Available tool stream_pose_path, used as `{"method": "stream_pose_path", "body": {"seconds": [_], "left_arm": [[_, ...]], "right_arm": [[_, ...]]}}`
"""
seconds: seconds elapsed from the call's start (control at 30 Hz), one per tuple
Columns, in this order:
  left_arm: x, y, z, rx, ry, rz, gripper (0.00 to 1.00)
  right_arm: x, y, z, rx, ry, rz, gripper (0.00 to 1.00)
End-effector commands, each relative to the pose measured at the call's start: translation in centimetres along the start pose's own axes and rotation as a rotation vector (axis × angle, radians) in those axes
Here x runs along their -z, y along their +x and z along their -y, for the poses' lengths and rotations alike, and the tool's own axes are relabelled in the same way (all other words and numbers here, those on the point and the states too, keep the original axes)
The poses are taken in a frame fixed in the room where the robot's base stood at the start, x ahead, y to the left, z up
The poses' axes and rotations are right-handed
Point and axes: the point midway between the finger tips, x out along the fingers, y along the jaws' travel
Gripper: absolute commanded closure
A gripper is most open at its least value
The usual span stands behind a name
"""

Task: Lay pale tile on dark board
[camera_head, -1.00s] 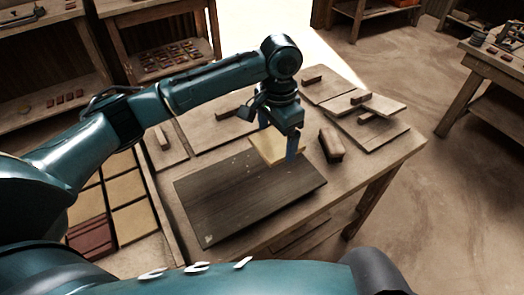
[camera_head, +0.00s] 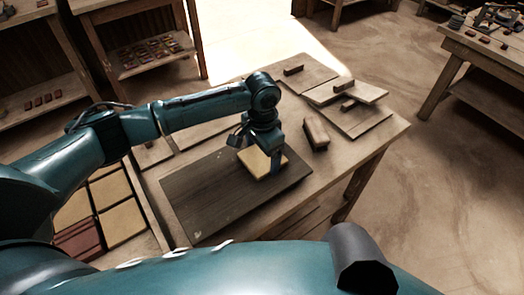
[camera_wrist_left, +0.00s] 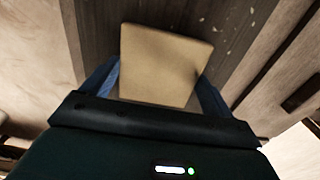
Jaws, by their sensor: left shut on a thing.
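The pale tile (camera_head: 262,163) is a flat tan square between the fingers of my left gripper (camera_head: 262,165). In the left wrist view the tile (camera_wrist_left: 163,65) fills the space between the two blue fingers of the left gripper (camera_wrist_left: 160,82), which is shut on it. The dark board (camera_head: 215,200) is a long brown-black panel lying on the table. The tile is over the board's right part, low and close to its surface; I cannot tell whether it touches. The board also shows behind the tile in the left wrist view (camera_wrist_left: 235,40). My right gripper is not in view.
A wooden block (camera_head: 315,134) stands just right of the board. Several wooden floats with handles (camera_head: 355,118) lie on the far part of the table. A tray of tan and red tiles (camera_head: 121,222) is at the left. The board's left part is clear.

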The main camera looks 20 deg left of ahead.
Motion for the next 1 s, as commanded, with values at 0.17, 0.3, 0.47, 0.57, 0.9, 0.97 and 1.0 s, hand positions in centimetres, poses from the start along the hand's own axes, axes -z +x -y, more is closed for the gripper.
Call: {"method": "stream_pose_path", "body": {"seconds": [0.17, 0.3, 0.47, 0.57, 0.9, 0.97, 1.0], "left_arm": [[0.0, 0.0, 0.0, 0.0, 0.0, -0.001, 0.44], [0.0, 0.2, 0.0, -0.001, 0.0, 0.0, 0.07], [0.0, 0.2, 0.0, -0.001, 0.0, 0.0, 0.0], [0.0, 0.2, 0.0, 0.0, -0.001, 0.0, 0.0], [0.1, -3.6, 0.0, 0.001, -0.001, -0.003, 0.0], [0.1, -4.9, 0.1, 0.001, -0.001, -0.004, 0.0], [0.1, -5.8, 0.0, 0.001, 0.0, -0.003, 0.0]], "right_arm": [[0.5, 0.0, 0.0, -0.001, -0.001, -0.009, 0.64], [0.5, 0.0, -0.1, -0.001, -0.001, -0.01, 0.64], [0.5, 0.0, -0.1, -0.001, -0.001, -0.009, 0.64], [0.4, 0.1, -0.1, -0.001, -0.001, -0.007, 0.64], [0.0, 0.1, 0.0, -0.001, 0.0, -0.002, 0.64], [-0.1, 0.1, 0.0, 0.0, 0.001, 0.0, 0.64], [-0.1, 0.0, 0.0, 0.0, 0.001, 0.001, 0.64]]}}
